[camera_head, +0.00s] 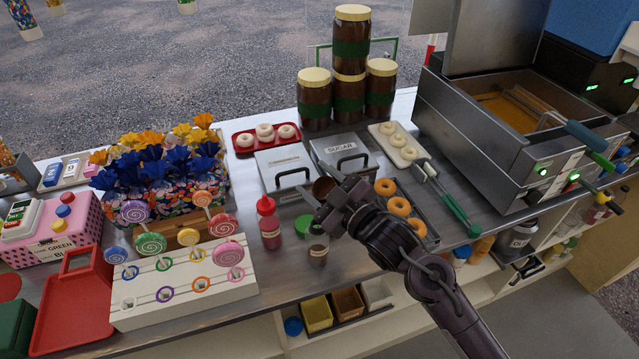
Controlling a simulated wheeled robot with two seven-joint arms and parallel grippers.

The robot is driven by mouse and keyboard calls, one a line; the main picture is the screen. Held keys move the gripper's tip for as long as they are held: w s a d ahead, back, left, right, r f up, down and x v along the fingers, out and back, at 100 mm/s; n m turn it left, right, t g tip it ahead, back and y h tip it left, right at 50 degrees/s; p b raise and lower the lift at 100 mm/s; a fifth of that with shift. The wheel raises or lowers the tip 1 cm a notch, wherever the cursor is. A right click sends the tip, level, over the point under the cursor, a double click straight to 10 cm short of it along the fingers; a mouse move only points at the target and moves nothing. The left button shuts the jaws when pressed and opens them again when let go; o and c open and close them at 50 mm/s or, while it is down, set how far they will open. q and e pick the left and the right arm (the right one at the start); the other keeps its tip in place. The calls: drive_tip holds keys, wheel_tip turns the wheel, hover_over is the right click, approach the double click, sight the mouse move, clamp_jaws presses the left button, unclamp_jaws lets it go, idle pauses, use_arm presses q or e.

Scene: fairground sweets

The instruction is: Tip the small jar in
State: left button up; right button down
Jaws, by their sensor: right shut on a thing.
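My right gripper (317,207) reaches in from the lower right, over the counter just in front of the two lidded metal bins. It is shut on a small brown round thing (323,187), perhaps a small jar. The fingers and wrist hide part of it, and I cannot tell how far it is tilted. One bin (282,159), with an unreadable label, is behind and left of the gripper. The bin labelled SUGAR (340,148) is behind it. A small dark jar (318,247) stands below the fingers, with a green lid (303,223) beside it. My left gripper is not in view.
A red squeeze bottle (268,222) stands close left of the gripper. A tray of browned doughnuts (399,207) and green-handled tongs (452,212) lie to the right. Big brown jars (314,98) are stacked behind. A lollipop stand (180,315) fills the left front; a fryer (500,135) stands right.

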sight(316, 198)
wheel_tip(316, 198, down, 3)
drive_tip(key=n+b, duration=0.4)
drive_tip(key=b, duration=0.2)
drive_tip(key=shift+s+r+n, duration=0.1)
drive_tip(key=shift+s+n, duration=0.05)
drive_tip(key=shift+n, duration=0.15)
drive_tip(key=shift+a+f+n+b, duration=0.1)
drive_tip(key=shift+f+n+b, duration=0.3)
drive_tip(key=shift+n+b, duration=0.25)
drive_tip(key=shift+s+a, duration=0.1)
drive_tip(key=shift+s, duration=0.1)
drive_tip(key=shift+n, duration=0.25)
drive_tip(key=shift+r+n, duration=0.15)
drive_tip(key=shift+n, duration=0.15)
drive_tip(key=shift+s+a+n+b, duration=0.1)
drive_tip(key=shift+a+n+b, duration=0.05)
drive_tip(key=shift+n+b, duration=0.4)
drive_tip(key=shift+n, duration=0.25)
idle(0.6)
